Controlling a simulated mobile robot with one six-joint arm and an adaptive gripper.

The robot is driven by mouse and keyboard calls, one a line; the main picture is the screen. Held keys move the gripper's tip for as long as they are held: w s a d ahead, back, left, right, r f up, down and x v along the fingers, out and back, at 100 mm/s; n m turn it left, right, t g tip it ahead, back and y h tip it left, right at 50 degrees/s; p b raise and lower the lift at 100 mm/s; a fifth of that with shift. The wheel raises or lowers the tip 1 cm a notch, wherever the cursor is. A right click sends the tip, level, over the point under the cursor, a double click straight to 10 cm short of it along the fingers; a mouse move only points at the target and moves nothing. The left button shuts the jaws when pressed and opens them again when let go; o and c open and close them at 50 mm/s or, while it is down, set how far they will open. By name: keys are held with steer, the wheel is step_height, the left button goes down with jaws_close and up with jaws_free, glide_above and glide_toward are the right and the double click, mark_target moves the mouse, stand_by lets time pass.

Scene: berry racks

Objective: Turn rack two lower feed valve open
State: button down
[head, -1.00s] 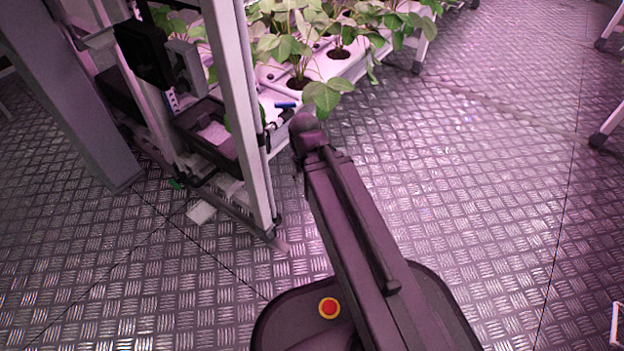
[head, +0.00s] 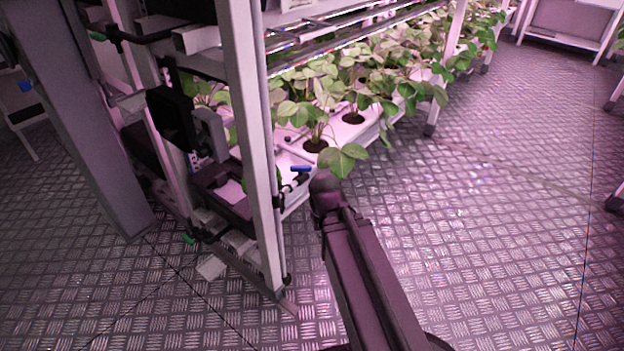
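A small valve with a blue handle (head: 301,169) sits at the near end of the lower plant channel, just right of the front rack post. Its handle lies roughly level in the picture. A green handle (head: 188,239) shows low on the rack frame, and another green handle (head: 97,35) is at the upper left. No label shows which is the rack two lower feed valve. My arm (head: 365,270) rises from the bottom, its dark rounded joint just right of and below the blue handle. I cannot tell whether they touch. My gripper is not in view.
The rack's upright post (head: 252,130) stands left of my arm. Leafy plants (head: 340,155) overhang the white channel. A dark box (head: 170,120) and a dark tray (head: 225,200) are inside the rack end. A grey column (head: 85,130) stands at left. The patterned floor (head: 480,250) at right is clear.

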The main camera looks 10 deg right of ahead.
step_height(320, 180, up, 20)
steer(key=p, duration=1.9)
steer(key=shift+r, duration=0.1)
